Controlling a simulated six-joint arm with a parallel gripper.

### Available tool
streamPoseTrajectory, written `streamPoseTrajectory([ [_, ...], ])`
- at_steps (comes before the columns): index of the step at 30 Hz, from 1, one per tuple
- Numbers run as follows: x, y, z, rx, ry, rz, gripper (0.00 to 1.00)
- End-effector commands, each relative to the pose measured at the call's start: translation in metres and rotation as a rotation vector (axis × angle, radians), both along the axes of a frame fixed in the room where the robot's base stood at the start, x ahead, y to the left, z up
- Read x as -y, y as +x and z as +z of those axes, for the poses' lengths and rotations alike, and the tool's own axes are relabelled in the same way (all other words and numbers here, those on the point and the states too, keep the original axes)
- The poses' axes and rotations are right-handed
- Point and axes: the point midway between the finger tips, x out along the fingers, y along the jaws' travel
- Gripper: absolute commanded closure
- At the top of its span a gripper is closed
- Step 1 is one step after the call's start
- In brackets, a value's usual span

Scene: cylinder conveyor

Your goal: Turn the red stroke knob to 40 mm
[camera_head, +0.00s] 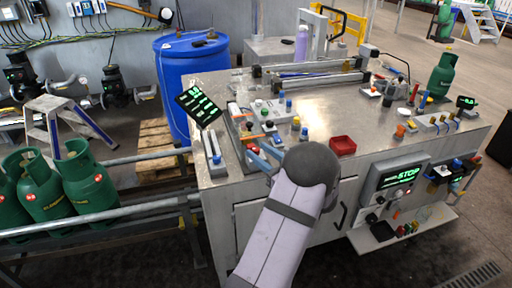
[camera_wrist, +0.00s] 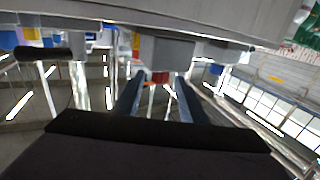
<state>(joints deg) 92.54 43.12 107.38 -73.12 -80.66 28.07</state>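In the wrist view, which looks upside down, a small red part (camera_wrist: 160,77) sticks out from a grey block (camera_wrist: 168,52). It looks like the red stroke knob, but I cannot read any scale or value on it. My gripper (camera_wrist: 160,88) has its two dark blue fingers apart, with the red part showing between their tips and gaps on both sides. In the head view my gripper (camera_head: 265,157) is at the front left of the metal bench (camera_head: 222,170). My arm and gripper partly hide the spot there, so the knob is unclear in that view.
A black panel with green readouts (camera_head: 198,104) stands at the bench's left, its text too small to read. A red tray (camera_head: 342,146) lies right of my wrist. A display showing STOP (camera_head: 398,178) is on the front. Green gas cylinders (camera_head: 88,178) stand on the conveyor at left.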

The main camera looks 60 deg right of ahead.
Motion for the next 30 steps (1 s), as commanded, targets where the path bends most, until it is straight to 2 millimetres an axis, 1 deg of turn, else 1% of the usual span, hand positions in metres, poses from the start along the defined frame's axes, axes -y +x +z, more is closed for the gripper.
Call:
streamPoseTrajectory([
  [1, 0.002, 0.007, 0.001, -0.001, 0.001, 0.002, 0.62],
  [3, 0.005, 0.013, 0.001, 0.000, 0.000, 0.002, 0.62],
  [6, 0.008, 0.019, 0.001, 0.000, 0.001, 0.001, 0.62],
  [10, 0.009, 0.024, 0.000, 0.000, 0.000, 0.000, 0.62],
  [17, 0.010, 0.024, 0.000, 0.000, 0.000, 0.000, 0.62],
  [18, 0.010, 0.024, 0.000, 0.000, 0.000, 0.000, 0.66],
  [19, 0.010, 0.024, 0.000, 0.000, 0.000, 0.000, 0.73],
  [22, 0.010, 0.024, 0.000, 0.000, 0.001, 0.000, 0.97],
  [23, 0.010, 0.024, 0.000, 0.000, 0.001, 0.000, 1.00],
  [30, 0.010, 0.024, 0.000, 0.004, -0.001, 0.025, 1.00],
])
